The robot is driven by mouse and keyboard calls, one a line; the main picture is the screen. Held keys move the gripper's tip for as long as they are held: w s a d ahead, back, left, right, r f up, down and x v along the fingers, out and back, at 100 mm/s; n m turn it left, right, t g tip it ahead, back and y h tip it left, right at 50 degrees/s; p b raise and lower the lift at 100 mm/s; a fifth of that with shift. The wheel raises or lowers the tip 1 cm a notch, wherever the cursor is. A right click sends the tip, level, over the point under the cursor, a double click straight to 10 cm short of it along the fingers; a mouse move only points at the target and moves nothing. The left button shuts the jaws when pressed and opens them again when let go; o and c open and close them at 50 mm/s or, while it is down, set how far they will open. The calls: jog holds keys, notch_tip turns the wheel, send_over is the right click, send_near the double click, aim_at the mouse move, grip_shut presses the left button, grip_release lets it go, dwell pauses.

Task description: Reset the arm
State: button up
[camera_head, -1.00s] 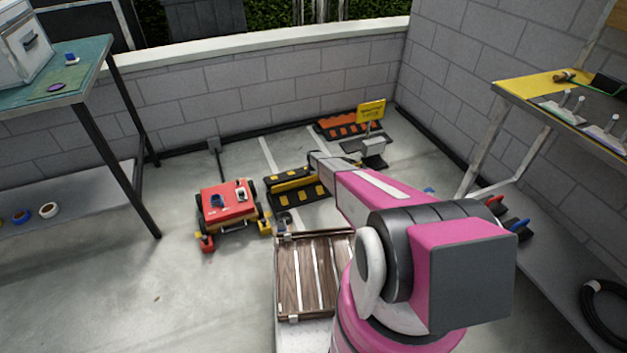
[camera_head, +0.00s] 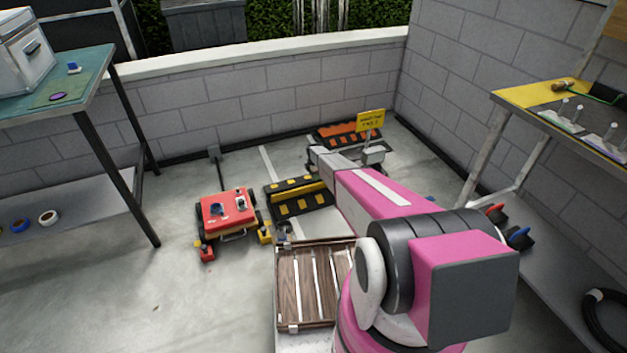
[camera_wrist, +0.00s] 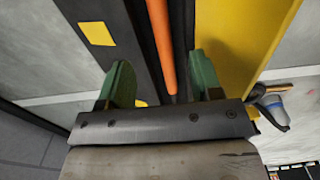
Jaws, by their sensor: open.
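My pink arm (camera_head: 385,195) reaches forward over the floor in the head view; its far end hides my gripper there. In the wrist view my gripper (camera_wrist: 160,78) has two green fingers standing apart, open. An orange rod-like thing (camera_wrist: 160,40) shows between the fingers' lines, beyond them. I cannot tell how far away it is or whether anything touches it. Behind it are a black surface with yellow patches (camera_wrist: 99,34) and a broad yellow strip (camera_wrist: 232,45).
A red wheeled cart (camera_head: 228,210) stands left of a black-and-yellow ramp (camera_head: 298,200). A yellow sign (camera_head: 370,121) stands near an orange-and-black block (camera_head: 342,135). Workbenches flank the area, left (camera_head: 60,85) and right (camera_head: 540,100). Grey floor (camera_head: 130,290) is clear at front left.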

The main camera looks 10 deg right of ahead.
dwell(0.3)
jog(key=s+d+r+m, duration=0.1)
jog(key=s+r+m, duration=0.6)
jog(key=s+r, duration=0.7)
jog(key=s+d+r+m, duration=0.1)
jog(key=s+r+m, duration=0.6)
jog(key=s+r, duration=0.7)
jog(key=s+d+r+m, duration=0.1)
jog(key=s+r+m, duration=0.6)
jog(key=s+r, duration=0.8)
jog(key=s, duration=0.9)
jog(key=shift+s+d, duration=0.1)
